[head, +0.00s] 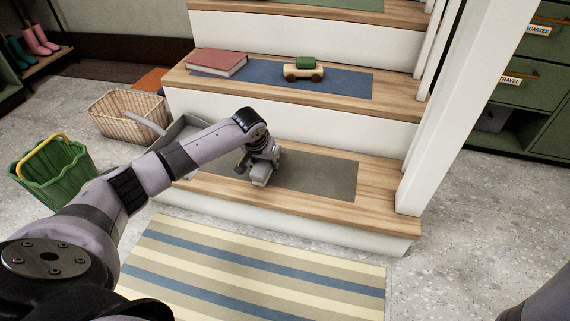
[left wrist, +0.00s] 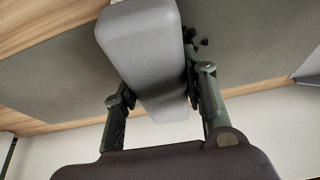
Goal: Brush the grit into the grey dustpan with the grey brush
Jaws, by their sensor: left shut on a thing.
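My left gripper (head: 258,163) is low over the bottom stair step, shut on the grey brush (left wrist: 148,48). In the left wrist view the brush's smooth block lies between the two fingers. Its bristles are hidden. Several dark bits of grit (left wrist: 203,42) lie on the grey tread mat just beside the brush, near the right finger. The grey dustpan (head: 183,131) stands at the left end of the same step, to the left of the gripper and partly behind my left arm. In the head view the grit cannot be made out. My right gripper is out of view.
The grey mat (head: 325,177) right of the gripper looks clear. A red book (head: 217,63) and a toy car (head: 304,71) are on the step above. A white post (head: 450,110) bounds the right. A wicker basket (head: 125,116) and green basket (head: 50,170) stand left.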

